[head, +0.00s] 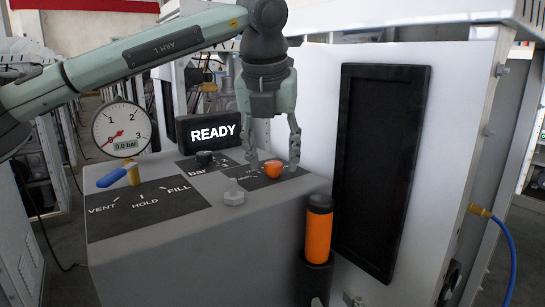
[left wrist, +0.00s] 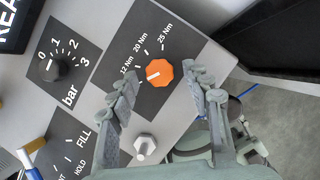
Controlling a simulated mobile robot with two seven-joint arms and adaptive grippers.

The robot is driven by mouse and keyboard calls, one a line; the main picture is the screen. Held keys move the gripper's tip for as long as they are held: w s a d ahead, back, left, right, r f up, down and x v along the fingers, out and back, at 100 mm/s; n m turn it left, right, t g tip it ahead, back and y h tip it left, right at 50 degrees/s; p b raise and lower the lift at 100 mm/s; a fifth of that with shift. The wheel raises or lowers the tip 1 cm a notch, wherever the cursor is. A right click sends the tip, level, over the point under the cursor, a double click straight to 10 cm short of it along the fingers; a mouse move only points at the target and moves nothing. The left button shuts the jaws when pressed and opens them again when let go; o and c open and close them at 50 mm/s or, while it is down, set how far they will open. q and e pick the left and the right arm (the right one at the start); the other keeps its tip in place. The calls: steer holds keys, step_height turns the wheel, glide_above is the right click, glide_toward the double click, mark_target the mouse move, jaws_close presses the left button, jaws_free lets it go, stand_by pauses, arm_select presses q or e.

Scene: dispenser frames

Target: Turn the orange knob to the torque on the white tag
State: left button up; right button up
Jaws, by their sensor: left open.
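The orange knob (head: 273,169) sits on a dark plate (head: 295,173) on top of the grey console. In the left wrist view the orange knob (left wrist: 160,73) is faceted, with a white line pointing left, roughly toward the 12 Nm label (left wrist: 128,65). The 20 Nm label (left wrist: 140,41) and 25 Nm label (left wrist: 165,33) lie further round the dial. My left gripper (head: 272,152) points down over the knob, open, one finger on either side; contact is not visible. It also shows in the left wrist view (left wrist: 158,84). I cannot make out a white tag. My right gripper is not in view.
A black bar knob (head: 204,158), a grey hex bolt (head: 234,192) and a blue-handled valve (head: 118,174) stand nearby on the console. A gauge (head: 120,130) and READY display (head: 212,133) stand behind. An orange cylinder (head: 319,232) is at the right front. A white panel (head: 320,105) rises on the right.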

arm_select(q)
steer(key=shift+f, duration=0.15)
steer(key=shift+c, duration=0.6)
jaws_close()
